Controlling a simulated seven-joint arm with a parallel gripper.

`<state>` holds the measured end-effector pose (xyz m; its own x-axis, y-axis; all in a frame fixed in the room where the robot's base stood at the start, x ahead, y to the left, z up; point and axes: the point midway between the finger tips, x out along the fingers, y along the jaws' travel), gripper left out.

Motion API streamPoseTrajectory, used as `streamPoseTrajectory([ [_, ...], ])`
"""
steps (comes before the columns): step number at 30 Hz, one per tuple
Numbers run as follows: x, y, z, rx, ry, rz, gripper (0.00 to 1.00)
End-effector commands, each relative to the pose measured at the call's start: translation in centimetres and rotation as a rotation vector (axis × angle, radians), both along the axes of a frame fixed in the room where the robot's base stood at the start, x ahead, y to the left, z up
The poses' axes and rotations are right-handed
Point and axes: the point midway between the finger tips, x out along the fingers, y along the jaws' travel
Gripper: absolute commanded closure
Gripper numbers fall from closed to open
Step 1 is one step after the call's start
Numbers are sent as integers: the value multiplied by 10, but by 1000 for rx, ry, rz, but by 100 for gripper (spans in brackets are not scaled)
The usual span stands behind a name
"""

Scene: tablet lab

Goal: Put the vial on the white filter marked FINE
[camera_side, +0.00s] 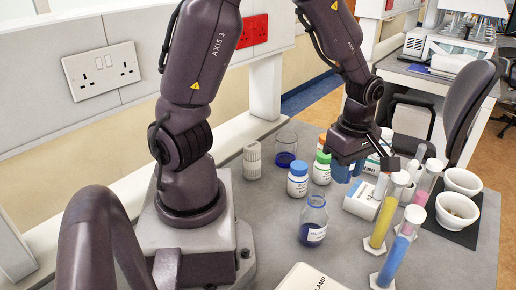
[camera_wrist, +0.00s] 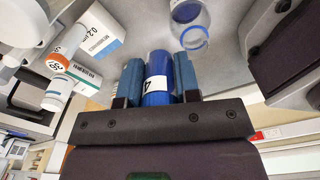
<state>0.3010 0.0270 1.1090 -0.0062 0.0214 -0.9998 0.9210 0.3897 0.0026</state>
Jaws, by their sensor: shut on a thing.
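My gripper (camera_side: 346,170) is above the bench on the right of the side view, among the bottles and boxes. In the wrist view its two blue-padded fingers (camera_wrist: 157,82) are shut on a dark blue vial (camera_wrist: 157,68) with a white label reading "4". In the side view the vial is mostly hidden by the gripper, with only blue showing there. I cannot read the word FINE in either view, so I cannot tell which thing is the white filter marked FINE.
White boxes (camera_side: 361,203) lie close to my gripper. White-blue (camera_side: 298,181) and green-capped (camera_side: 321,168) bottles stand to its left, and a blue-liquid bottle (camera_side: 314,221) in front. Tall cylinders (camera_side: 388,212) and white bowls (camera_side: 462,181) are to the right. A beaker (camera_side: 286,149) stands behind.

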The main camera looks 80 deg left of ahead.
Motion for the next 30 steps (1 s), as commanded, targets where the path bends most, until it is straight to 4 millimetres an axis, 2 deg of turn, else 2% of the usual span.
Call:
streamPoseTrajectory([
  [1, -3, 29, 0, 6, 1, 101, 92],
  [6, -28, 112, 1, 15, 5, 425, 92],
  [8, -43, 139, 1, 17, 6, 546, 92],
  [12, -84, 195, 4, 20, 6, 826, 92],
  [15, -115, 224, 6, 20, 4, 1006, 92],
  [18, -142, 244, 8, 19, 0, 1154, 92],
  [22, -165, 259, 11, 14, -8, 1290, 92],
  [25, -166, 261, 9, -6, -20, 1365, 92],
  [30, -165, 259, -19, -14, -15, 1380, 92],
])
